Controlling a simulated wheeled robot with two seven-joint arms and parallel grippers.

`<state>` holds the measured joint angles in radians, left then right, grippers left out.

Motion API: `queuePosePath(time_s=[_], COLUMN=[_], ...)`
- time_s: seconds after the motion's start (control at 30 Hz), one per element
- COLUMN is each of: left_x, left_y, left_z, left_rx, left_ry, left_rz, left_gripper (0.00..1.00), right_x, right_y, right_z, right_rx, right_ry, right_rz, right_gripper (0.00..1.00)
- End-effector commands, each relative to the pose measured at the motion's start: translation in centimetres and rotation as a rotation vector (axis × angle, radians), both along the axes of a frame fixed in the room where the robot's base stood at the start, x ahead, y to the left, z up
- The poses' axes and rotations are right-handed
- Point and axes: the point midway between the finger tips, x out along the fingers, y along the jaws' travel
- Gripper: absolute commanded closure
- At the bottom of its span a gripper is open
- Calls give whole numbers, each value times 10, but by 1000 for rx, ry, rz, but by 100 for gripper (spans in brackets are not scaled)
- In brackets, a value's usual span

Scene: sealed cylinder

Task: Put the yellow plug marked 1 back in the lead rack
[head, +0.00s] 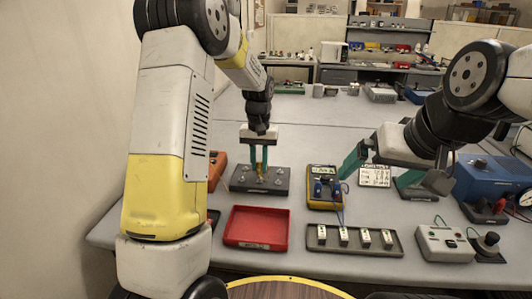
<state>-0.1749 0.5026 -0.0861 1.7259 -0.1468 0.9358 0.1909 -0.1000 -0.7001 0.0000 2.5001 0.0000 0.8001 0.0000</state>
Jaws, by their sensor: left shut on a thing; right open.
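My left gripper (259,176) points straight down over a dark grey block (242,186) with several round fittings on its top, which may be the lead rack. Its green fingers are shut on a small yellow thing (262,180), probably the yellow plug. The fingertips are at the block's top, near its middle. I cannot read a mark on the plug, nor tell whether it sits in a hole or just above. My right gripper (377,176) is open and empty, tilted over the table right of the yellow meter (325,190).
A red tray (257,243) lies in front of the block. A long grey tray (386,248) holds several white pieces. A white card (374,181) is behind. A button box (444,246) and a blue unit (485,178) with a gauge stand right. The table behind the block is clear.

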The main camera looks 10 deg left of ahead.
Motion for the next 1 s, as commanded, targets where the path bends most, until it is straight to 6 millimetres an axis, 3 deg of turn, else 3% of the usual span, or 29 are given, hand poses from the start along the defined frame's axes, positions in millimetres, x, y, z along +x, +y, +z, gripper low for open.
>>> queuePosePath(time_s=[0.33,1.0], left_x=[0,0], left_y=[0,0], left_z=[-20,-21], left_rx=[0,0], left_ry=[1,0], left_rz=[0,0], left_gripper=[100,100], right_x=[0,0], right_y=[0,0], right_z=[0,0], right_rx=[0,0], right_ry=[0,0], right_rz=[0,0], right_gripper=[0,0])
